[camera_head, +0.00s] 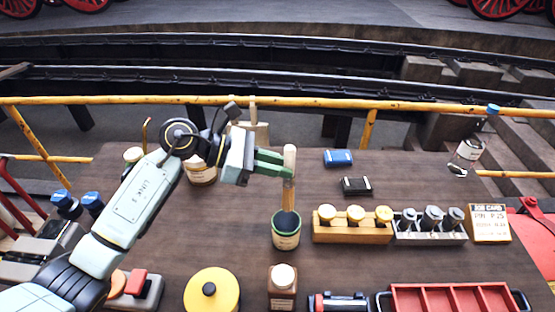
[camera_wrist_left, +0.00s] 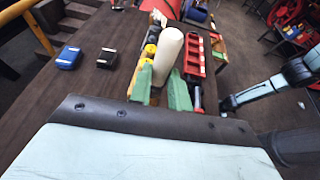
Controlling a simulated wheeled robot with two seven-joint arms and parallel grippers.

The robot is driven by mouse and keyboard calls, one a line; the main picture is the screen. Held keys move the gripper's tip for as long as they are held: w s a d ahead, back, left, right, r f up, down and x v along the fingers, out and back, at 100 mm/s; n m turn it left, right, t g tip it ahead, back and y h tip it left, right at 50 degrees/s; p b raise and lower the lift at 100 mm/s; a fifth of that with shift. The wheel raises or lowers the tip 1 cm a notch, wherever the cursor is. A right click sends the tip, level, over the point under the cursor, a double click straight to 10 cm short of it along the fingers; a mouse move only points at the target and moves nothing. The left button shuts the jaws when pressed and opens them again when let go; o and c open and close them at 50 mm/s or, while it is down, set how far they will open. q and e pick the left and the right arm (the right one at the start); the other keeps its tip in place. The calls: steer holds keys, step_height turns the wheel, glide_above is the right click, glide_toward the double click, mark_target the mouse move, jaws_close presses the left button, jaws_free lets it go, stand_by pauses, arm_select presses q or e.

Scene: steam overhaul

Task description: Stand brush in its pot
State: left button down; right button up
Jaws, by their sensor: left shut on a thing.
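The brush (camera_head: 290,163) is upright, with a pale wooden handle on top. My left gripper (camera_head: 284,164) has its green fingers shut on this handle. The handle's pale end also shows between the fingers in the left wrist view (camera_wrist_left: 168,50). The pot (camera_head: 286,238) is a small dark green round can with a pale label, standing on the table directly below the brush. The brush's lower end overlaps the pot's dark opening in the head view. I cannot tell how far it is inside. My right gripper is not in view.
A wooden block (camera_head: 352,234) with several round knobs stands right of the pot, beside a grey rack (camera_head: 430,228). A red tray (camera_head: 450,298) is at front right.

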arm_select(q)
step_height(320, 180, down, 11)
steer(key=b, duration=0.8)
steer(key=shift+b, duration=0.4)
steer(key=c, duration=1.2)
jaws_free()
steer(key=shift+c, duration=0.2)
steer(key=shift+a, duration=0.1)
steer(key=b+v, duration=0.2)
steer(key=v, duration=1.1)
steer(key=shift+w+r, duration=0.1)
steer(key=shift+r, duration=0.1)
